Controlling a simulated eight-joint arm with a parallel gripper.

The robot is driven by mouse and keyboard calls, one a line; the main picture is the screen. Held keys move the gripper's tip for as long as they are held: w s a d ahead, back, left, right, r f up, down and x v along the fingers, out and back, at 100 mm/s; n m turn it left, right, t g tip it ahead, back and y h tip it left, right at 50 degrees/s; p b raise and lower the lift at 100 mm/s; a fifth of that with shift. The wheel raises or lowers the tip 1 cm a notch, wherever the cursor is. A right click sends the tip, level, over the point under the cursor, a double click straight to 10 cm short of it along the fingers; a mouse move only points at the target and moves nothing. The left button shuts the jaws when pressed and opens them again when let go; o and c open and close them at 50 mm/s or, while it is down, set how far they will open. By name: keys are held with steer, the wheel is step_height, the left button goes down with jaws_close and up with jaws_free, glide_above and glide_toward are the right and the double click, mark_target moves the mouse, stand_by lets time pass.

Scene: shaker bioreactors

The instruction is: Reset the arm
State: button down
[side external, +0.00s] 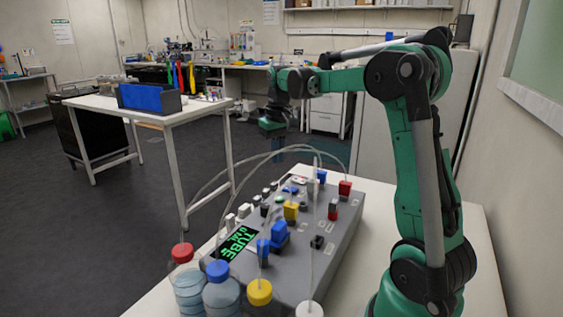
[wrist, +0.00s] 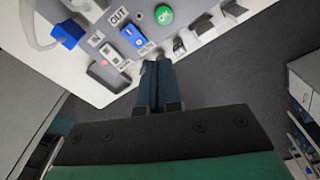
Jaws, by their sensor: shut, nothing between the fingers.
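My green and black arm reaches left from its base at the right of the side view. My gripper (side external: 279,153) hangs pointing down in the air behind the grey bioreactor control box (side external: 325,240). In the wrist view my gripper (wrist: 157,66) shows its two dark blue fingers together, with nothing between them. The fingertips appear just below the box's edge in that picture, near a blue switch (wrist: 133,36) and a green OK button (wrist: 164,15). I cannot tell the height of the gap. The gripper seems to touch nothing.
The box stands on a white table (side external: 468,240). Bottles with a red cap (side external: 182,252) and a blue cap (side external: 217,270) stand at its front left. Thin tubes (side external: 245,160) arch over the box, near my gripper. A second table with a blue bin (side external: 150,98) stands at left.

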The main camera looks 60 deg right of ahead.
steer(key=s+a+n+t, duration=0.1)
steer(key=s+a+t, duration=0.1)
steer(key=a, duration=0.5)
steer(key=s+a+f+n+t, duration=0.1)
steer(key=a+n+t, duration=0.1)
steer(key=a, duration=0.5)
steer(key=s+a+f+n+t, duration=0.1)
steer(key=s+a+n+t, duration=0.1)
steer(key=a, duration=0.5)
steer(key=shift+s, duration=0.3)
steer(key=shift+s+a+f+t, duration=0.2)
steer(key=shift+a+t, duration=0.1)
steer(key=shift+a, duration=0.05)
